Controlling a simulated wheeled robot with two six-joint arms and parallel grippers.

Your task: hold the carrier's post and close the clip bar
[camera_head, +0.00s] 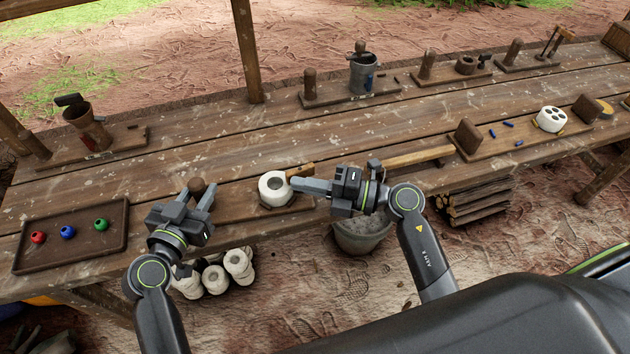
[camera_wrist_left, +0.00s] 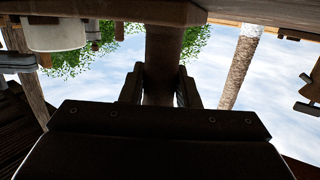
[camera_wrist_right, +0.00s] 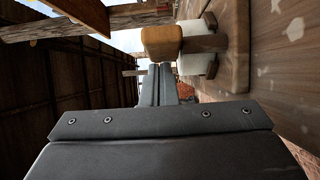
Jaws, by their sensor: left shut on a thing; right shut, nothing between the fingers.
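The carrier (camera_head: 298,204) is a wooden board at the bench's front edge. Its round-topped post (camera_head: 197,185) stands at the left end. My left gripper (camera_head: 196,196) is shut on the post, which shows between its fingers in the left wrist view (camera_wrist_left: 164,62). A white hollow cylinder (camera_head: 272,190) sits on the board. The clip bar's light wooden end (camera_head: 302,170) shows right of the cylinder; it appears as a blunt block in the right wrist view (camera_wrist_right: 162,42). My right gripper (camera_head: 293,185) is shut and empty, its tips close to the cylinder and bar end. Contact cannot be told.
A tray (camera_head: 70,262) with red, blue and green balls lies at the left. A bucket (camera_head: 362,238) and white rolls (camera_head: 216,280) are below the front edge. More boards with posts stand along the back.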

